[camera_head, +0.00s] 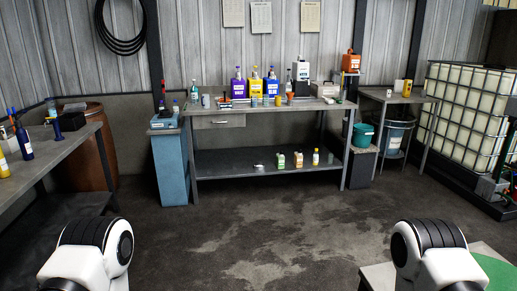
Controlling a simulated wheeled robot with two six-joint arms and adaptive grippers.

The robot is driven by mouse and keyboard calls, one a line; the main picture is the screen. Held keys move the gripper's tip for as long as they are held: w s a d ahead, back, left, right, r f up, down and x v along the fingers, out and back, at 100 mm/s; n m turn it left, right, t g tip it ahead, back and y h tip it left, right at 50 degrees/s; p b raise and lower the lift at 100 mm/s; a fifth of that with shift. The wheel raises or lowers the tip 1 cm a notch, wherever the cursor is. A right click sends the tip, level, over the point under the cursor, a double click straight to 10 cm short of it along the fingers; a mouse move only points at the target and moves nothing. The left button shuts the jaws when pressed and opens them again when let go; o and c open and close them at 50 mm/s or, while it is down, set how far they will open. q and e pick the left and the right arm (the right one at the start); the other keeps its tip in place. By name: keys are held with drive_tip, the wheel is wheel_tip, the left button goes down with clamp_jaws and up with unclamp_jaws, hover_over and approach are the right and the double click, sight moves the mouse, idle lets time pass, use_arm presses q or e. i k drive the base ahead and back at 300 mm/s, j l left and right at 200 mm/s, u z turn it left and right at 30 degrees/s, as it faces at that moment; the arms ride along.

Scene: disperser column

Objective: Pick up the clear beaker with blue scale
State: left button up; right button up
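I cannot make out a clear beaker with a blue scale for certain at this distance. Several small vessels stand along the front of the workbench (265,162) at the back wall, among them a pale grey-blue one (205,100) on its left part. They are too small to show any scale marks. Only white and black links of my two arms show at the bottom left and bottom right. Neither gripper is in view.
Purple (238,88), yellow (254,87) and blue (271,86) containers stand on the workbench. A blue cabinet (170,170) stands at its left, a side table (400,97) at its right. A caged tank (465,115) is far right. The middle floor (250,230) is clear.

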sight(254, 98)
drive_tip(key=i, duration=3.5)
